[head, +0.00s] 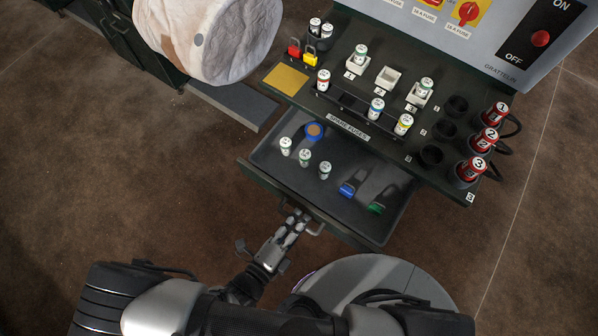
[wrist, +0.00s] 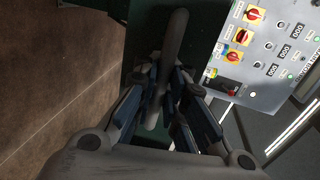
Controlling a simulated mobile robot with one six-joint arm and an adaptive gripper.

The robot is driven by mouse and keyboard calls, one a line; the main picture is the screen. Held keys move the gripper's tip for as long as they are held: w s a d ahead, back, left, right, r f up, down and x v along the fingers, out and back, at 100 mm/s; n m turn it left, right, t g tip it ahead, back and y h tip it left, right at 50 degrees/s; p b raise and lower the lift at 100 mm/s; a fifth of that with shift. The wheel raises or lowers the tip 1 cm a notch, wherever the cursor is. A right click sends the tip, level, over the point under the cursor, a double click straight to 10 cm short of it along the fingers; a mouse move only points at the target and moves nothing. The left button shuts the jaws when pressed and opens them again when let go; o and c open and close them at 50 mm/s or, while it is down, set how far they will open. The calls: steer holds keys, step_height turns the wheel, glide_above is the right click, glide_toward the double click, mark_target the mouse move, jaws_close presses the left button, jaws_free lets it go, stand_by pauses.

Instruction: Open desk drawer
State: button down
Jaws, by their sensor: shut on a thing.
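The desk drawer (head: 262,153) is pulled out below the desk top in the head view. My gripper (head: 298,218) is at the drawer's front, shut on the drawer handle (head: 317,229). In the wrist view, the fingers of my gripper (wrist: 165,88) close around the handle bar (wrist: 177,38). Part of the handle is hidden by the fingers.
The desk top (head: 285,96) carries fuses, sockets and red numbered plugs (head: 481,141) under a grey control panel (head: 500,40). A pale hanging bag (head: 205,40) is at the upper left. The brown floor (head: 120,180) to the left is clear.

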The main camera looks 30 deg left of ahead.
steer(key=c, duration=1.9)
jaws_free()
steer(key=shift+r, duration=0.1)
steer(key=shift+c, duration=0.2)
steer(key=d+v, duration=0.1)
steer(key=v, duration=1.1)
steer(key=shift+a, duration=0.45)
steer(key=shift+r, duration=0.1)
